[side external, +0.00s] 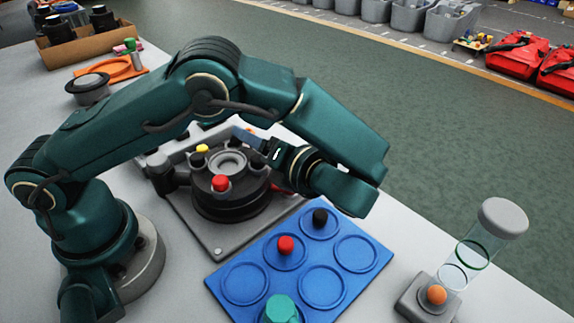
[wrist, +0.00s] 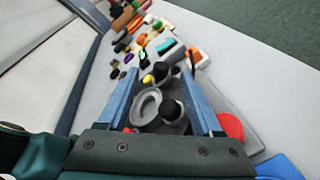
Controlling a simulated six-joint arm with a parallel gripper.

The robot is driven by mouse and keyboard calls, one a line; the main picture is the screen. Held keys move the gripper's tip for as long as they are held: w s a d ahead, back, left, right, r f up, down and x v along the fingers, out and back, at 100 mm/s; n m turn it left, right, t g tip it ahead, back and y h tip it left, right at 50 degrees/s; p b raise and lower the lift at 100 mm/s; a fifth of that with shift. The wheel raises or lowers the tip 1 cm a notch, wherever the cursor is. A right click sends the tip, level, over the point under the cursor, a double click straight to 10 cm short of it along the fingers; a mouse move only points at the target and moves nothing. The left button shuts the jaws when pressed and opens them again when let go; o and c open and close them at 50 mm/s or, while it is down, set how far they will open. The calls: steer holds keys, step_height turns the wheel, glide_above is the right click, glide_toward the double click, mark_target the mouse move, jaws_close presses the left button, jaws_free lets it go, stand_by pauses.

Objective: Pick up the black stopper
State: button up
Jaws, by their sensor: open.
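A black stopper (side external: 320,217) sits in a ring of the blue tray (side external: 272,262). In the side view, my gripper (side external: 243,135) reaches over the round dark tank (side external: 232,203), away from that stopper. In the wrist view, my gripper (wrist: 162,72) is open, its two blue fingers apart with nothing held. Between and beyond them show a dark stopper-like piece (wrist: 171,110), another black piece (wrist: 160,70) and a yellow knob (wrist: 148,79). Whether either dark piece touches a finger I cannot tell. The tank's grey ring (wrist: 147,105) lies beside the nearer dark piece.
A red stopper (side external: 286,245) and a green hexagonal piece (side external: 281,308) are on the tray; other rings are empty. A red stopper (side external: 221,182) stands on the tank. A clear cylinder (side external: 477,256) on a grey base stands at right. A cardboard box (side external: 88,42) is at back left.

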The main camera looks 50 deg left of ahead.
mark_target(246, 150)
steer(key=shift+s+d+f, duration=0.1)
steer(key=shift+f, duration=0.15)
steer(key=shift+x, duration=2.5)
jaws_close()
